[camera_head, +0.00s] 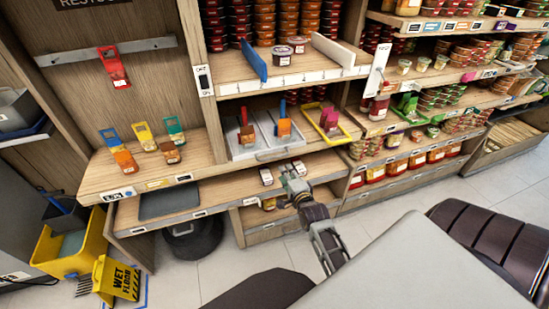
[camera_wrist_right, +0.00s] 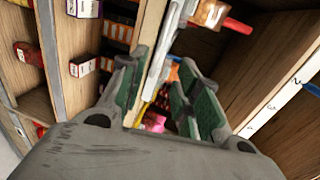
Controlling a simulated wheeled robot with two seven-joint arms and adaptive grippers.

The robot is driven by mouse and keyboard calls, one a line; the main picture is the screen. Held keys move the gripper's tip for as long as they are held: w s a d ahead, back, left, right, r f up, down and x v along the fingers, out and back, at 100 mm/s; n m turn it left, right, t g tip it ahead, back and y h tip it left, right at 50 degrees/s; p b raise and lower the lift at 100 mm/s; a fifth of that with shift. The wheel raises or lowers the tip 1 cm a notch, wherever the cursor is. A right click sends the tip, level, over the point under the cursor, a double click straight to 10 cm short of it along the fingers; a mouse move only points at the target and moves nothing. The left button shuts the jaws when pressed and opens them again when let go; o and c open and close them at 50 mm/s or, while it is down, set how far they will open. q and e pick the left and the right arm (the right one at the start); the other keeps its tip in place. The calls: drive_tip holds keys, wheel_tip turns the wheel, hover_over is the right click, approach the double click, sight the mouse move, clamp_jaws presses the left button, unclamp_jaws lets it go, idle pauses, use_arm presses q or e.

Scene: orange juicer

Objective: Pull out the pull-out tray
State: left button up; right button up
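The pull-out tray (camera_head: 260,128) is a light grey tray on the middle shelf in the head view, holding items with red, blue and orange parts. A pale bar handle (camera_head: 284,152) runs along its front edge. My right gripper (camera_head: 292,174) is just below and in front of this handle. In the right wrist view my right gripper (camera_wrist_right: 163,88) has its two green-padded fingers apart. A grey bar (camera_wrist_right: 164,48), apparently the handle, reaches between them; I cannot tell whether they touch it. My left gripper is not in view.
A yellow-edged tray (camera_head: 341,135) stands to the right, and small packs (camera_head: 128,161) to the left. The lower shelf (camera_head: 322,167) lies close to my right gripper, with small boxes (camera_head: 266,176) on it. A yellow bucket (camera_head: 72,250) and wet-floor sign (camera_head: 118,279) stand at lower left.

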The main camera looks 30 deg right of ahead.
sight(275, 157)
drive_tip(key=shift+w, duration=0.15)
idle(0.4)
drive_tip(key=shift+x, duration=6.75)
drive_tip(key=shift+d, duration=0.1)
clamp_jaws()
